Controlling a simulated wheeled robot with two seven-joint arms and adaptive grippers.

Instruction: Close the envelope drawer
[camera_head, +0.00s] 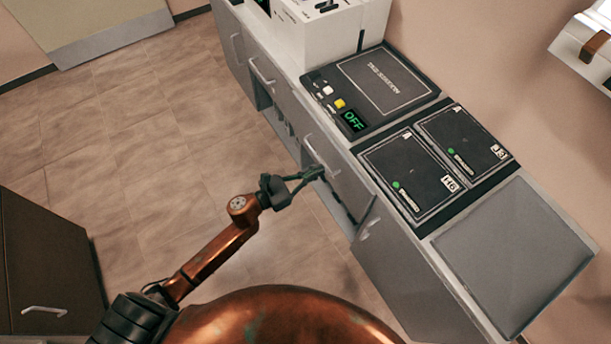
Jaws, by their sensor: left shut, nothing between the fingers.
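A grey drawer front (346,184) with a bar handle sits in the long grey counter unit, below the panel marked OFF; I take it as the envelope drawer. A dark gap shows under its lower edge. I cannot tell how far out it stands, and its inside is hidden. My left gripper (316,174) reaches from the left with its fingers shut and empty. Its fingertips are at the drawer front, just by the lower part of the handle; whether they touch is unclear. My right gripper is not in view.
The counter top (515,245) carries dark panels marked with labels and a white machine (330,25) at the back. More handled fronts run along the unit. A brown cabinet (48,265) stands at lower left. The tiled floor (130,130) between is clear.

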